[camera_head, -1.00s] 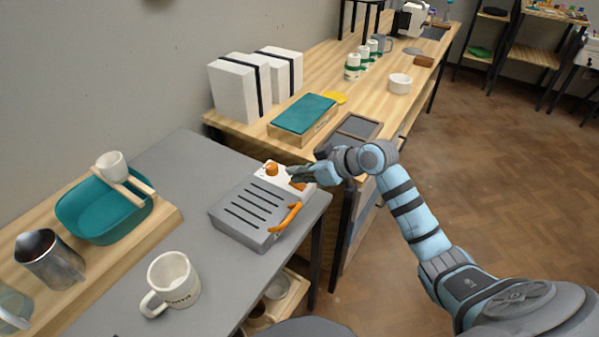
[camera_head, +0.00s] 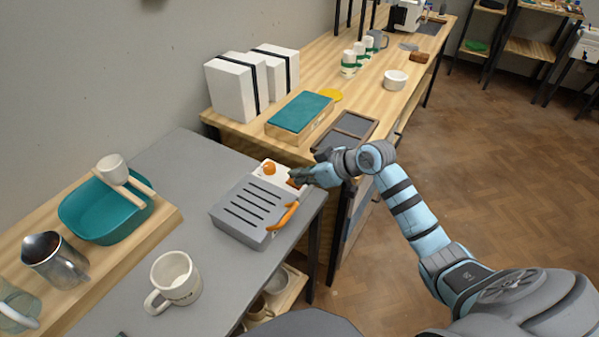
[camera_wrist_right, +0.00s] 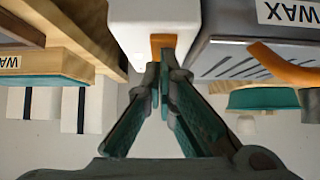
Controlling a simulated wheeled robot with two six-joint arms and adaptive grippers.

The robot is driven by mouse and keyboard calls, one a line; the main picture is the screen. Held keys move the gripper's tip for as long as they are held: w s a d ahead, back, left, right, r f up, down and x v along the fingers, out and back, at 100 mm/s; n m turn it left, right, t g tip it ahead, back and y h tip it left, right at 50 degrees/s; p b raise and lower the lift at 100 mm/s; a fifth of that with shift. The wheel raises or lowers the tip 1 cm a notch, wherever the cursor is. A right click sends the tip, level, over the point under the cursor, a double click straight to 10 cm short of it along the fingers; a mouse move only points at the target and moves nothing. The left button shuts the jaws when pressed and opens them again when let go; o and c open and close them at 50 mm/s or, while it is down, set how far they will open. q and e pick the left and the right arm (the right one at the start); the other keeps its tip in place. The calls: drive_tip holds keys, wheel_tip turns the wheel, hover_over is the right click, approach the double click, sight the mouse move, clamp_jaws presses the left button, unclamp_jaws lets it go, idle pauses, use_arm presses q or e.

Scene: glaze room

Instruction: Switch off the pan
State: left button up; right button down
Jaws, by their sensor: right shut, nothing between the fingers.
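The wax pan (camera_head: 245,211) is a grey box with a slotted lid and an orange handle (camera_head: 284,216). It sits at the grey table's right edge. Its white end block (camera_head: 284,168) carries a round orange knob (camera_head: 269,168). My right gripper (camera_head: 292,179) is shut and empty at this block. In the right wrist view, the closed fingertips (camera_wrist_right: 160,66) are right at an orange switch (camera_wrist_right: 163,42) on the white block (camera_wrist_right: 152,22); the fingertips partly hide it, and I cannot tell if they touch. My left gripper is not in view.
A cream mug (camera_head: 174,280) stands on the grey table (camera_head: 140,262). A wooden board at left holds a teal basin (camera_head: 104,214) and a metal jug (camera_head: 55,260). Behind the pan, a wooden bench carries a teal-topped box (camera_head: 300,117) and white blocks (camera_head: 232,90).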

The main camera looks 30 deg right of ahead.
drive_tip(key=r+p, duration=0.4)
drive_tip(key=p, duration=0.1)
drive_tip(key=shift+s+d+r, duration=0.15)
drive_tip(key=shift+s+r, duration=0.05)
drive_tip(key=v, duration=0.9)
drive_tip(key=shift+s+d+p, duration=0.2)
drive_tip(key=shift+s+p, duration=0.25)
drive_tip(key=shift+s, duration=0.1)
drive_tip(key=shift+f, duration=0.1)
drive_tip(key=shift+w+a+r+t+p, duration=0.15)
drive_tip(key=shift+w+p, duration=0.2)
drive_tip(key=shift+p, duration=1.55)
drive_tip(key=shift+w+r+t+p, duration=0.15)
drive_tip(key=shift+w+p, duration=0.15)
drive_tip(key=shift+p, duration=1.55)
